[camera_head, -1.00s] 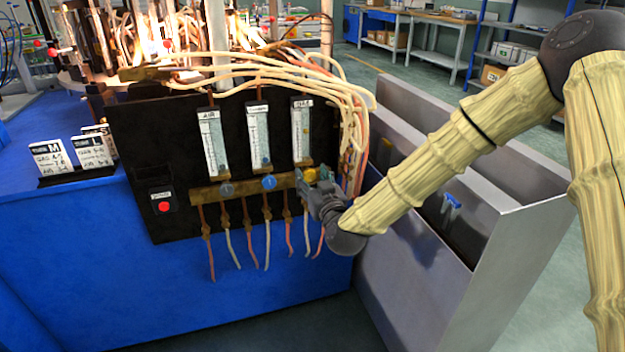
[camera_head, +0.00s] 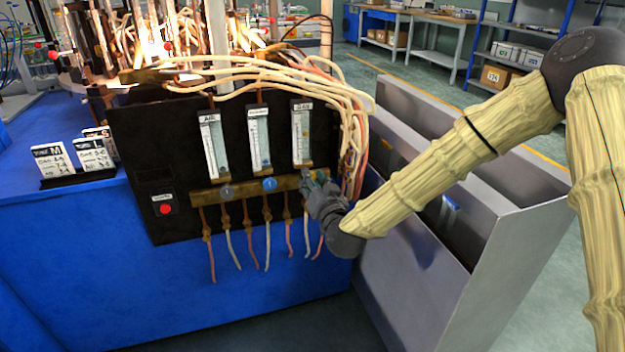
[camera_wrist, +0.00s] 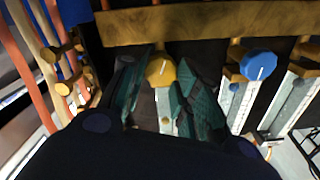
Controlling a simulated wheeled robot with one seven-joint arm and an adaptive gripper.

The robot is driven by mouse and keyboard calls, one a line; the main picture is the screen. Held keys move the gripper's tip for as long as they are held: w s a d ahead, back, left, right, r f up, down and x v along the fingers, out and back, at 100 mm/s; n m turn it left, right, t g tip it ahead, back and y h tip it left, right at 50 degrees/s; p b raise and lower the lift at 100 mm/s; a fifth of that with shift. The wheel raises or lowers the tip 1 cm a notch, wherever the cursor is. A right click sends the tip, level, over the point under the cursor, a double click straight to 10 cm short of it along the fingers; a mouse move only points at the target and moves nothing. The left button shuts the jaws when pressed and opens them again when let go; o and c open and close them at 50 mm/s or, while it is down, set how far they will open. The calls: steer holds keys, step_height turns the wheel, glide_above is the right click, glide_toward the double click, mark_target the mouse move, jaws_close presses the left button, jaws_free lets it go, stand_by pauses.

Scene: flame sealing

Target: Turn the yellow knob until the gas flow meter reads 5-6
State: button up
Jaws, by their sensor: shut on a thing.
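The yellow knob (camera_wrist: 161,71) shows between the two fingers of my gripper (camera_wrist: 160,85) in the wrist view, and the fingers are shut on it. In the head view my gripper (camera_head: 311,180) is at the right end of the brass bar and hides the knob. The gas flow meter (camera_head: 301,134) is the rightmost of three tall gauges on the black panel, right above my gripper. Its reading is too small to tell. A white line shows on the knob's face in the wrist view.
A blue knob (camera_head: 269,184) and a grey knob (camera_head: 226,191) sit left on the same brass bar (camera_head: 245,188). Pale hoses (camera_head: 345,100) hang close to my gripper. A grey metal bin (camera_head: 430,275) stands below my arm. A red button (camera_head: 165,209) is on the panel's left.

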steer(key=shift+m, duration=0.4)
steer(key=o, duration=1)
steer(key=v, duration=1.2)
steer(key=shift+d, duration=0.1)
